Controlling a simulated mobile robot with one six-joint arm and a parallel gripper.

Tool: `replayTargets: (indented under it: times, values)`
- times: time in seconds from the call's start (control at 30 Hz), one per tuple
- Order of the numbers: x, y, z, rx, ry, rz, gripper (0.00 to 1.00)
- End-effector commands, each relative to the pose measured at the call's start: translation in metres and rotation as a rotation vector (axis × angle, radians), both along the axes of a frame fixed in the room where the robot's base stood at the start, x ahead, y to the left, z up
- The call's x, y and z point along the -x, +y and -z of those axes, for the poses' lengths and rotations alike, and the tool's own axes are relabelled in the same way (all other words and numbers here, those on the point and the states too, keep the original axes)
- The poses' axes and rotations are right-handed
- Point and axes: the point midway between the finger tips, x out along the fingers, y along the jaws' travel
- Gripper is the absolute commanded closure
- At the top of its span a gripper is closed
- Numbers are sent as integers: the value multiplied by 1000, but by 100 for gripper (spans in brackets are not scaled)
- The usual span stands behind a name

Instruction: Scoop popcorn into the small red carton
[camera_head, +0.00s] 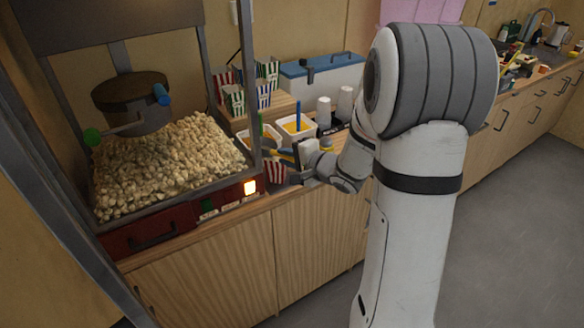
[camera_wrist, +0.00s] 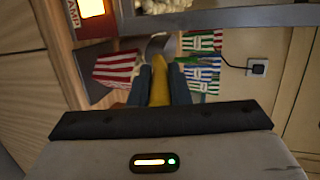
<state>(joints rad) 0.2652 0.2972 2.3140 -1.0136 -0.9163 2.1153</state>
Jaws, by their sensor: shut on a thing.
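My gripper (camera_wrist: 161,82) is shut on the yellow handle of a scoop (camera_wrist: 159,92). The scoop's grey metal end points away from the fingers. In the head view my gripper (camera_head: 299,157) is over the counter, right of the popcorn machine. The small red-and-white striped carton (camera_head: 275,172) stands on the counter close by, partly hidden by the arm. In the wrist view the carton (camera_wrist: 118,66) is left of the scoop; I cannot tell whether they touch. The popcorn (camera_head: 165,165) lies heaped in the machine's tray. Whether the scoop holds popcorn is not visible.
The machine's post (camera_head: 248,80) and front edge stand between carton and popcorn. Striped red, green and blue cartons (camera_head: 235,98) stand on a shelf behind. White tubs (camera_head: 297,129), white cups (camera_head: 324,110) and a blue cooler (camera_head: 320,75) are near the arm.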

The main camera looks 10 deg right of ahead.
Motion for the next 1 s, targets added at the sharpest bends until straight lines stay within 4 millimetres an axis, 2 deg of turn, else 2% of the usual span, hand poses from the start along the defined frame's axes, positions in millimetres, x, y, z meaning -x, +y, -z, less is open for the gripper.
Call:
replayTargets:
  times: [0.03,0.43,0.47,0.5,0.8,1.0]
  values:
    - [0,2,6,28,-13,-1,100]
    - [2,6,6,204,-71,1,100]
    - [2,7,4,214,-74,0,100]
    - [2,6,-8,209,-70,1,100]
    - [2,6,-32,206,-69,1,100]
    - [2,5,-38,205,-68,3,100]
